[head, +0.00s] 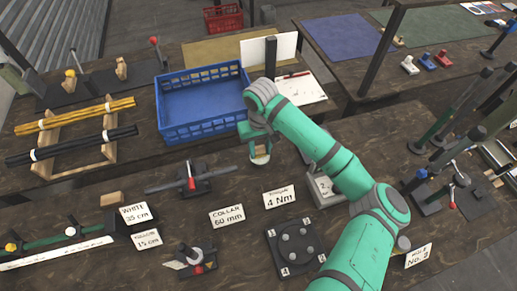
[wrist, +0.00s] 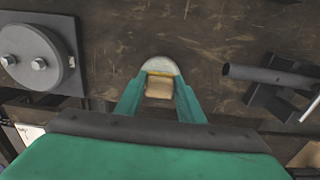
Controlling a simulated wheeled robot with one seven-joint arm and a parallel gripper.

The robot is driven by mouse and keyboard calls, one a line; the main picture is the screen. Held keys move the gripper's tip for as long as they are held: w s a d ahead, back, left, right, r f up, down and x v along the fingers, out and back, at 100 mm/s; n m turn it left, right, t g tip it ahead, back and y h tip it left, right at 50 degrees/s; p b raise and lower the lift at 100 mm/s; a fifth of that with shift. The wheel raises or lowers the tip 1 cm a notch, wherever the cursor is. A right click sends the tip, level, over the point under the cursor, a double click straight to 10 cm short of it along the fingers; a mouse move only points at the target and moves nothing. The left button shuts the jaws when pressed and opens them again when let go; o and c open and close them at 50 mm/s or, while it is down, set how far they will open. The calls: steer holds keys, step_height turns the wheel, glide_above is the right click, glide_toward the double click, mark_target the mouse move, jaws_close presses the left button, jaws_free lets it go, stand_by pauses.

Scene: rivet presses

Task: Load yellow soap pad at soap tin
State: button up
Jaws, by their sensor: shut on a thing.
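My gripper (head: 260,146) is over the bench, just below the front right corner of the blue crate in the head view. In the wrist view its two teal fingers (wrist: 160,90) are closed on a small pad (wrist: 159,87). The pad has a tan block, a thin yellow strip and a pale rounded part beyond it. The pad (head: 261,158) also shows small and pale under the fingers in the head view. I cannot pick out the soap tin with certainty; my arm hides part of the bench to the right.
The blue crate (head: 165,118) stands empty behind my gripper. A pipe clamp with a red lever (head: 191,182) stands to the left, and a dark plate with a bolted disc (head: 270,235) in front. Label cards (head: 279,197) stand between. Rods on wooden racks (head: 75,118) are at far left.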

mark_target(260, 149)
steer(key=shift+f, duration=0.45)
stand_by(0.5)
stand_by(0.5)
steer(key=shift+a+f, duration=0.1)
steer(key=shift+a, duration=0.05)
steer(key=shift+s+d, duration=0.1)
steer(key=shift+d, duration=0.1)
steer(key=shift+a+r, duration=0.1)
steer(key=shift+r, duration=3.45)
steer(key=shift+w, duration=0.2)
steer(key=shift+a, duration=0.1)
